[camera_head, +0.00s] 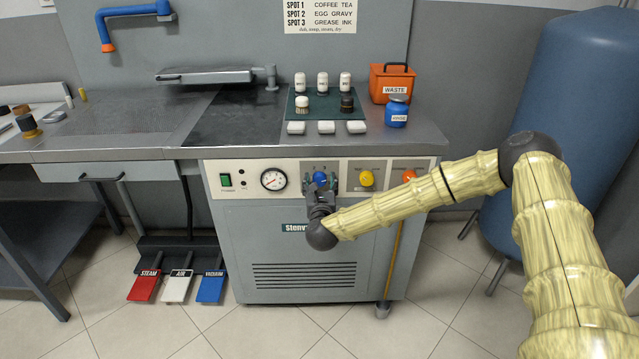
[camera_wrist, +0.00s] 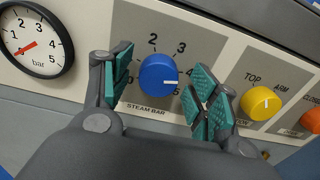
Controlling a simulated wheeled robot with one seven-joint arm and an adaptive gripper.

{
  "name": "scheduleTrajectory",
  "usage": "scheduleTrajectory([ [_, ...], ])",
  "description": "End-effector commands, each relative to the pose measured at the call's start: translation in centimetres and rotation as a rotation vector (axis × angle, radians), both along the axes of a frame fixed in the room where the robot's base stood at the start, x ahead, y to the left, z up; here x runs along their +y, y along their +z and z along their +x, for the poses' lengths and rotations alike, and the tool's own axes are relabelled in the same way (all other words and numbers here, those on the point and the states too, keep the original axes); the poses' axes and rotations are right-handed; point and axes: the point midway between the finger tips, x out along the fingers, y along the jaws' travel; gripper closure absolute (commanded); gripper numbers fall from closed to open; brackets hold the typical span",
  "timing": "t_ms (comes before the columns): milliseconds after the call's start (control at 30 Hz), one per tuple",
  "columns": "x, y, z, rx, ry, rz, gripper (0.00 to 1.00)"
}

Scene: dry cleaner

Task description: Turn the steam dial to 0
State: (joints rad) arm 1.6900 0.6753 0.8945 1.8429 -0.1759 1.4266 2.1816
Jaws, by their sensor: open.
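The steam dial is a blue round knob (camera_wrist: 158,75) on the panel marked STEAM BAR; it also shows in the head view (camera_head: 320,176). Its white pointer line faces right, near the 5 and well away from the 0 at lower left. My gripper (camera_wrist: 162,88) is open, with one teal-padded finger on each side of the knob. Gaps show between pads and knob. In the head view my gripper (camera_head: 320,187) is in front of the panel.
A pressure gauge (camera_wrist: 35,40) is left of the dial. A yellow knob (camera_wrist: 261,103) and an orange knob (camera_wrist: 313,121) are to the right, the yellow one close to my right finger. The counter edge (camera_head: 330,151) overhangs the panel.

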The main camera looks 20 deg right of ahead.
Motion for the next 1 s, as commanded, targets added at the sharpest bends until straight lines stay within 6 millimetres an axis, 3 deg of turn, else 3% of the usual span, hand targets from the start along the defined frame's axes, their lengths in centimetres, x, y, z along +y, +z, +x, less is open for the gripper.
scheduleTrajectory([
  [267, -0.03, -0.02, 0.09, 0.0, 0.0, 0.0, 0.4],
  [500, -0.05, -0.01, 0.08, 0.0, 0.0, 0.0, 0.84],
  [1000, -0.02, -0.06, 0.12, 0.023, 0.0, -0.104, 0.85],
])
